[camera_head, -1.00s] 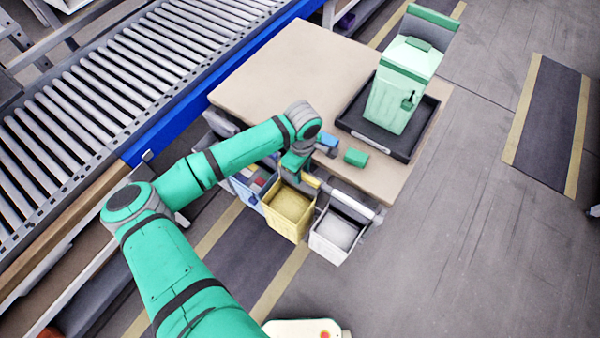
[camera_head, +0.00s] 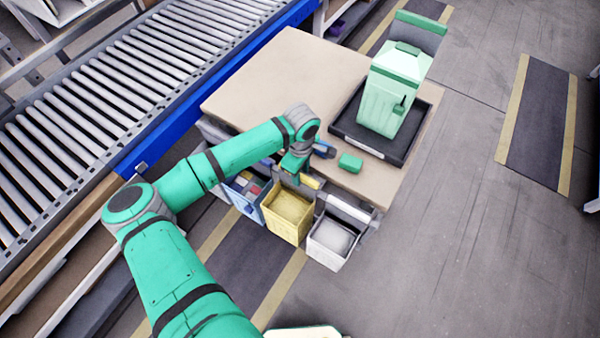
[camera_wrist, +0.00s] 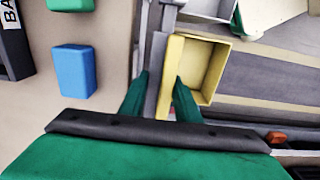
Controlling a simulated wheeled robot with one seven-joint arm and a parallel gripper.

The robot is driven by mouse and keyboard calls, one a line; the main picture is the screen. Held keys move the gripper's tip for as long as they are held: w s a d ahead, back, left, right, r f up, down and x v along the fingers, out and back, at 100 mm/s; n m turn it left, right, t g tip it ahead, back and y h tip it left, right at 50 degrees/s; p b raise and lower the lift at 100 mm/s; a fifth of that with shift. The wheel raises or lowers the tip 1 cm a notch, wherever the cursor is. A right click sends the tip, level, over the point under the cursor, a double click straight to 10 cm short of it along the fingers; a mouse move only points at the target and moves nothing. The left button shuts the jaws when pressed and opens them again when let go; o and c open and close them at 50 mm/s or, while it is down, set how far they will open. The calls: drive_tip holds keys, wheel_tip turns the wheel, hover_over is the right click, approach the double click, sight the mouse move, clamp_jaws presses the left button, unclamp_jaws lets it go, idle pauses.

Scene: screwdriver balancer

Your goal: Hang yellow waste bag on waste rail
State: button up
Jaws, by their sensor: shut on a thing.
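The yellow waste bag (camera_head: 288,213) is an open, box-shaped container at the table's front edge, between a blue and a white one. It also shows in the wrist view (camera_wrist: 210,75). My gripper (camera_wrist: 160,95) is shut on its near rim, with one finger on each side of the yellow wall and the grey strip next to it. In the head view my gripper (camera_head: 293,165) is above the bag's back edge. The grey waste rail (camera_head: 350,207) runs along the table's front side. Whether the bag touches the rail is hidden by my gripper.
A white bin (camera_head: 331,242) hangs close on the right and a blue bin (camera_head: 245,192) with coloured pieces on the left. On the table (camera_head: 265,80) are a green block (camera_head: 350,163), a blue block (camera_wrist: 74,71) and a black tray (camera_head: 350,140) with a pale green container (camera_head: 393,92).

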drive_tip(key=shift+f, duration=0.15)
drive_tip(key=o, duration=1.1)
wheel_tip(320, 180, up, 11)
drive_tip(key=shift+f, duration=0.1)
